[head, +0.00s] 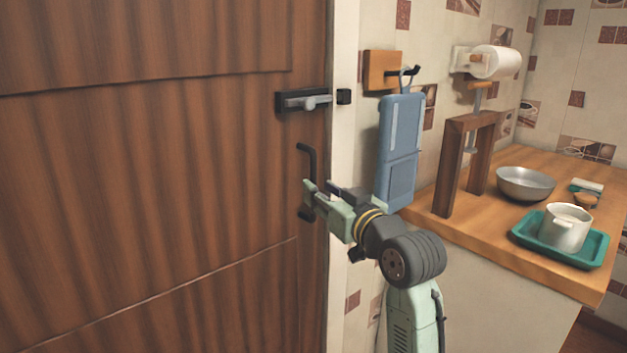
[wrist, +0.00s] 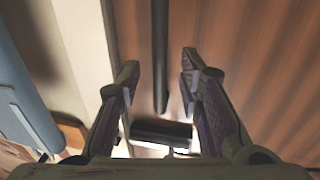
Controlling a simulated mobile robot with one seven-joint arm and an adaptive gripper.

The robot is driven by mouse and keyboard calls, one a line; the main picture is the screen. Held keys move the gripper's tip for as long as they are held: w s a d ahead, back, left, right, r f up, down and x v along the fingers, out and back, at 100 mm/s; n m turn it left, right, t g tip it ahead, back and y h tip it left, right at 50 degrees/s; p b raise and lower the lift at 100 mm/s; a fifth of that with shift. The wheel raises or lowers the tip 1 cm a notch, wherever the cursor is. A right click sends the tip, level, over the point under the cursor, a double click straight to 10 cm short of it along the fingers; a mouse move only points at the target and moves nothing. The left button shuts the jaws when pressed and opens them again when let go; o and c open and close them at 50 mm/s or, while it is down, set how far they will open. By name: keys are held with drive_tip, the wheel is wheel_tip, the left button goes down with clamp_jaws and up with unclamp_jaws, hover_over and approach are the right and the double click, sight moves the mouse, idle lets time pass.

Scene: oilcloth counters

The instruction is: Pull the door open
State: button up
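The brown wooden door (head: 160,180) fills the left of the head view and appears closed against its pale frame (head: 341,200). A black upright bar handle (head: 312,160) is near its right edge; my gripper partly covers it. My gripper (head: 317,187) is at the handle. In the wrist view my gripper (wrist: 160,65) is open, with the handle bar (wrist: 160,50) between its fingers and a visible gap on each side. A sliding bolt (head: 306,101) is above the handle, pointing at a black keeper (head: 344,96); I cannot tell if it enters it.
Right of the frame, a blue board (head: 399,150) hangs from a hook on a wooden block (head: 381,71), close to my arm. A wooden counter (head: 480,228) holds a wooden stand (head: 450,170), a metal bowl (head: 525,184) and a teal tray (head: 590,255) with a pot (head: 565,232).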

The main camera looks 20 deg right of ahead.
sight(313, 215)
drive_tip(key=shift+w+a+p, duration=0.15)
drive_tip(key=shift+w+p, duration=0.05)
drive_tip(key=shift+w, duration=0.85)
drive_tip(key=shift+w+a+p, duration=0.15)
drive_tip(key=shift+w+p, duration=0.05)
drive_tip(key=shift+w, duration=0.85)
drive_tip(key=shift+c, duration=0.3)
clamp_jaws()
